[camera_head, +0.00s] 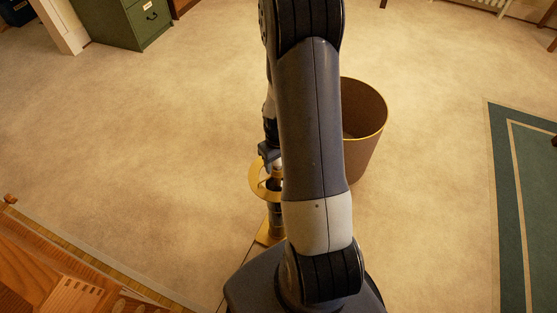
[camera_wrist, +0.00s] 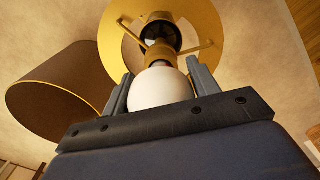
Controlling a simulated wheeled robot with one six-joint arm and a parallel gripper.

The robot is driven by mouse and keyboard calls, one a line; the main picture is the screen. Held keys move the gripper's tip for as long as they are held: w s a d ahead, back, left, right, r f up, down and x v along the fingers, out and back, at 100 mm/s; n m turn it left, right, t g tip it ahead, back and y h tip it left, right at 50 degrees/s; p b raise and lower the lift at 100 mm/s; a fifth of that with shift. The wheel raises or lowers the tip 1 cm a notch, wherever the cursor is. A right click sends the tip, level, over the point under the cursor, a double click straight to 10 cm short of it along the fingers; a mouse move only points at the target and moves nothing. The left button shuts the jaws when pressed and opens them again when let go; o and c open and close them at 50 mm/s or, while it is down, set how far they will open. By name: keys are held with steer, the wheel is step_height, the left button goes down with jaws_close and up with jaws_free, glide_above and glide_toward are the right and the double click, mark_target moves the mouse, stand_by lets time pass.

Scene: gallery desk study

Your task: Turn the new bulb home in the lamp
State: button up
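The lamp shows in the head view as a brass ring (camera_head: 256,182) on a post above a brass foot (camera_head: 265,239), partly hidden by my arm. In the wrist view, its brass ring (camera_wrist: 118,45) surrounds the brass socket (camera_wrist: 158,53). The white round bulb (camera_wrist: 158,90) is in line with the socket, its globe towards my palm; its base appears to meet the socket, but how deep it sits I cannot tell. My gripper (camera_wrist: 159,70) has a finger on each side of the globe, seemingly touching it. In the head view my gripper (camera_head: 269,152) is just above the ring.
A brown drum with a gold rim (camera_head: 365,155) stands on the carpet right of the lamp; it also shows in the wrist view (camera_wrist: 62,85). A wooden desk (camera_head: 40,262) is at lower left, a green cabinet (camera_head: 125,22) at the back. The carpet between is clear.

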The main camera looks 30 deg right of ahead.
steer(key=c, duration=0.3)
steer(key=m, duration=0.4)
steer(key=shift+b, duration=0.35)
steer(key=shift+c, duration=0.2)
steer(key=shift+a+m, duration=0.1)
steer(key=shift+m, duration=0.2)
steer(key=shift+m, duration=0.8)
steer(key=shift+m+b, duration=0.3)
steer(key=shift+m, duration=0.8)
steer(key=m, duration=0.4)
steer(key=shift+b, duration=0.3)
steer(key=shift+w+a, duration=0.1)
steer(key=shift+a, duration=0.05)
